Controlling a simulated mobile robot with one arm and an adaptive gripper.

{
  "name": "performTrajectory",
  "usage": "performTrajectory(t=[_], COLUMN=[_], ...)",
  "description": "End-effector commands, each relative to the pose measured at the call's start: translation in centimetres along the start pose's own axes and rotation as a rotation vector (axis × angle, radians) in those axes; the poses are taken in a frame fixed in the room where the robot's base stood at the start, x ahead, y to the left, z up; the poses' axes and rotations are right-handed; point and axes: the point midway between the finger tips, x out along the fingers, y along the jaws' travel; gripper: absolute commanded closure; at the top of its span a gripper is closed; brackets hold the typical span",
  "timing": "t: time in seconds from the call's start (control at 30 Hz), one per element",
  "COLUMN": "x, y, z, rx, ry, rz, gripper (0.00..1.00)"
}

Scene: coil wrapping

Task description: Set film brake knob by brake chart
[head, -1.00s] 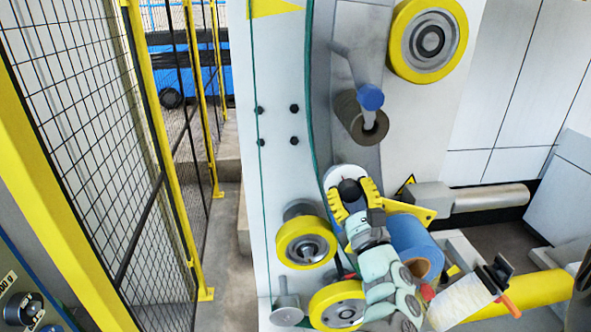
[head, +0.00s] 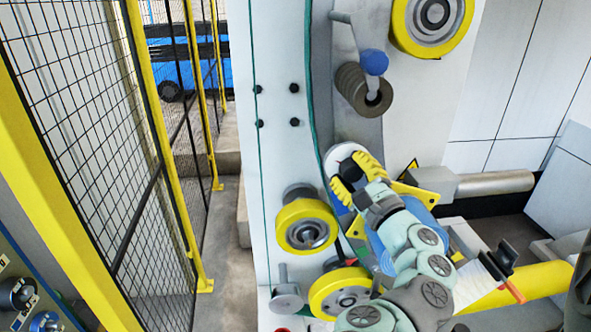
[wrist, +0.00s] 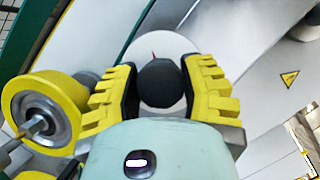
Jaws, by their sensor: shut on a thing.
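The brake knob is a round black knob (wrist: 160,84) in the middle of the wrist view. In the head view my gripper (head: 354,174) is at the white dial plate (head: 344,151) on the machine's front; fingers and wrist mostly hide the knob. No brake chart can be made out in these frames.
Yellow-rimmed rollers (head: 307,211) sit left of and below my gripper. A blue film roll (head: 421,217) is partly hidden behind my arm. A grey spool (head: 353,84) sticks out above. A mesh fence (head: 85,130) stands at left. A control panel (head: 30,290) shows at lower left.

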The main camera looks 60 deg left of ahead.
Motion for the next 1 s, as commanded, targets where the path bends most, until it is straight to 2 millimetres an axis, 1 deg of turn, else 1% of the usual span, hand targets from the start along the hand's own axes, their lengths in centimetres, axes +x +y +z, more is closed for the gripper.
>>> performTrajectory(t=[0.5,0.53,0.8,1.0], x=[0.02,0.02,0.03,0.02], y=[0.13,0.14,0.08,0.06], z=[-0.09,-0.08,-0.01,0.0], rx=[-0.019,-0.019,-0.018,-0.018], ry=[0.005,0.004,0.001,0.0], rz=[0.011,0.012,0.01,0.009], gripper=[0.93,0.52,0.25,0.25])
